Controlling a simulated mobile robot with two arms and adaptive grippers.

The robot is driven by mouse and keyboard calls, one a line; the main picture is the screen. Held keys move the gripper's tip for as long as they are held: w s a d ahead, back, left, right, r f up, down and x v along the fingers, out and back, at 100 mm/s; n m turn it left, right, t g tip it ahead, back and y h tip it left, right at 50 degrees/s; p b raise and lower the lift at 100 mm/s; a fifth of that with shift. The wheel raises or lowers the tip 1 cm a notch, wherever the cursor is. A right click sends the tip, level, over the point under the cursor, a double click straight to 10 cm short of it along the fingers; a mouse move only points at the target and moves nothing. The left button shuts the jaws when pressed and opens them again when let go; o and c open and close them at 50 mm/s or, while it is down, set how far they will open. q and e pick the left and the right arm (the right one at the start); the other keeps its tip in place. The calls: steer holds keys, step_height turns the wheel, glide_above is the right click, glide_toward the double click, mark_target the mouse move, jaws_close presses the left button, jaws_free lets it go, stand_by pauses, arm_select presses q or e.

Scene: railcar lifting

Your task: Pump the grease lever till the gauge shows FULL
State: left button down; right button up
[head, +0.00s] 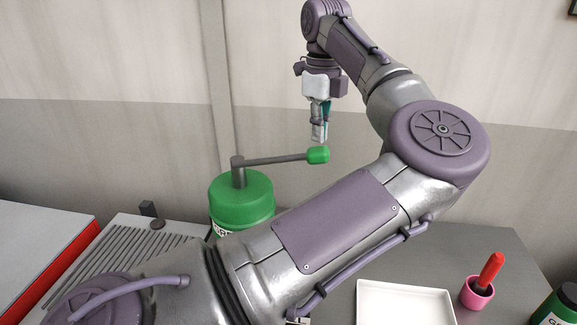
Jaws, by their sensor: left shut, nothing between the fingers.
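A green grease pump (241,201) stands on the bench left of the middle, partly hidden behind my left arm. A grey lever (275,160) runs from the post on its top to the right, nearly level, and ends in a green grip (317,155). My left gripper (318,141) points down just above the green grip, shut with nothing in it. I cannot tell whether its tips touch the grip. Only the edge of a label shows on the pump, and no gauge face can be read. My right gripper is not in view.
A white tray (449,304) lies at the front right. Beside it stands a pink cup (476,295) with a red-handled tool (491,268). A green container (565,302) is at the right edge. A ribbed grey plate (112,262) lies left of the pump.

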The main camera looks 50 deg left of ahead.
arm_select(q)
steer(key=shift+f, duration=0.15)
steer(key=shift+f+b, duration=3.8)
steer(key=shift+f, duration=1.25)
steer(key=shift+r+p, duration=3.75)
steer(key=shift+r, duration=1.5)
steer(key=shift+f, duration=0.1)
steer(key=shift+r, duration=0.2)
step_height(320, 180, up, 5)
steer(key=p, duration=0.4)
steer(key=shift+f, duration=0.1)
